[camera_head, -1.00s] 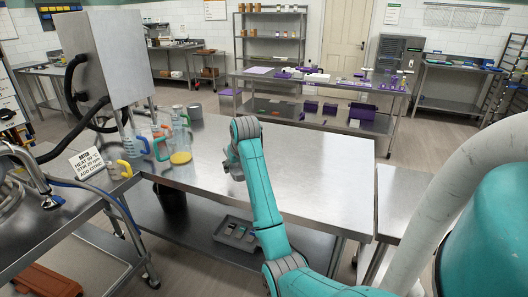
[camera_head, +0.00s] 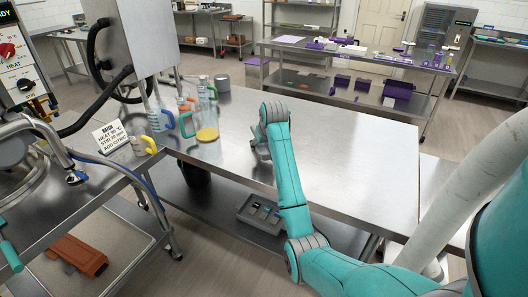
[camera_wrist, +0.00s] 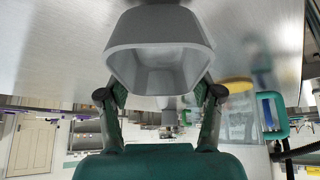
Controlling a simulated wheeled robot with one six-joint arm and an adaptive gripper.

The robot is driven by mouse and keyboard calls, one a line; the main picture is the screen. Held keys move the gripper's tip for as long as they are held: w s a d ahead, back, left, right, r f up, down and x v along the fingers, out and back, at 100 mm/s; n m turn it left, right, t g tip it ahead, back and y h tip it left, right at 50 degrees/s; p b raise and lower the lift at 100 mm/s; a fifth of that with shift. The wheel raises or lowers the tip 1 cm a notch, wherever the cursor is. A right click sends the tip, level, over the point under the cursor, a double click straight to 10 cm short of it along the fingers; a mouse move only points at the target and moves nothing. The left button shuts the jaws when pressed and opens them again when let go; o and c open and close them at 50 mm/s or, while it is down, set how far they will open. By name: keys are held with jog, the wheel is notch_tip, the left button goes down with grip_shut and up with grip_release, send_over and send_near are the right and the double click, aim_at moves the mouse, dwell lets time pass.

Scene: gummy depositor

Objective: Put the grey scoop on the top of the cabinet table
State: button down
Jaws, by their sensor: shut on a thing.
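The grey scoop (camera_wrist: 158,65) is in my gripper (camera_wrist: 160,95), its hollow opening facing the wrist camera. One finger presses on each side of it. In the head view my gripper (camera_head: 261,152) hangs over the steel table (camera_head: 340,150), mostly hidden behind my teal arm, so the scoop cannot be made out clearly there. The wrist view shows the steel surface (camera_wrist: 45,50) close by; I cannot tell whether the scoop touches it. I cannot tell which piece of furniture is the cabinet table.
Several clear jugs with coloured handles, a yellow disc (camera_head: 207,134) and a grey pot (camera_head: 222,83) stand at the table's left. A sign (camera_head: 110,135) and a control panel (camera_head: 17,55) are further left. The table's right half is clear.

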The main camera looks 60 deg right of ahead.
aim_at(263, 151)
jog(key=shift+f, duration=1.7)
jog(key=shift+c, duration=1)
grip_release()
jog(key=shift+f, duration=0.1)
jog(key=v, duration=1.2)
jog(key=shift+a, duration=0.1)
